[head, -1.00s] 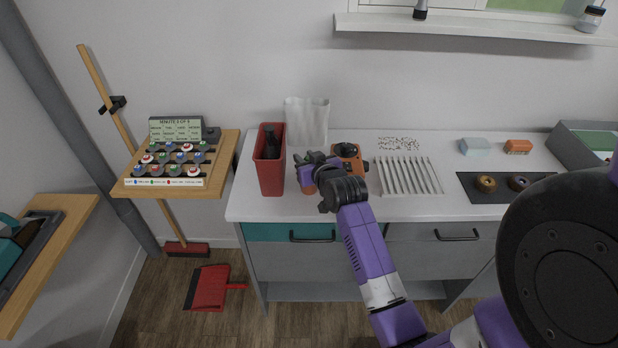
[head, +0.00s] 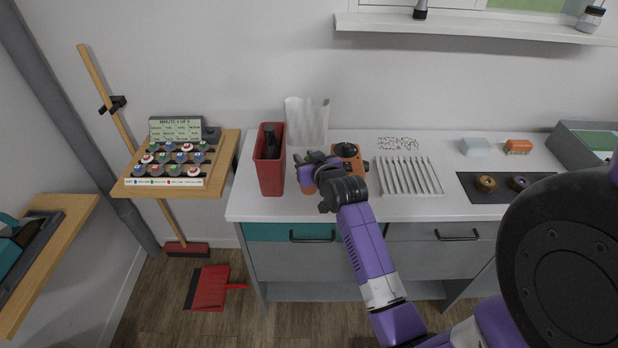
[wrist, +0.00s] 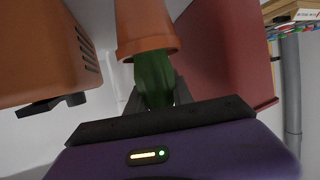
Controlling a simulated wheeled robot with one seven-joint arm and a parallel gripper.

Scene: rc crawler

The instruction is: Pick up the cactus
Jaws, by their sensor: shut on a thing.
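The cactus (wrist: 153,80) is green and stands out of a terracotta pot (wrist: 146,25) in the wrist view. My gripper (wrist: 157,95) is shut on the green part, with one dark finger on each side of it. In the head view my gripper (head: 304,168) is over the white counter, and a bit of the orange-brown pot (head: 308,188) shows below it. The green part is hidden there by the gripper. I cannot tell whether the pot touches the counter.
A tall red bin (head: 270,172) holding a dark bottle stands close on the left. An orange device (head: 347,154) with a black knob is close on the right. A white bag (head: 307,120) stands behind. A slatted white rack (head: 408,176) lies further right.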

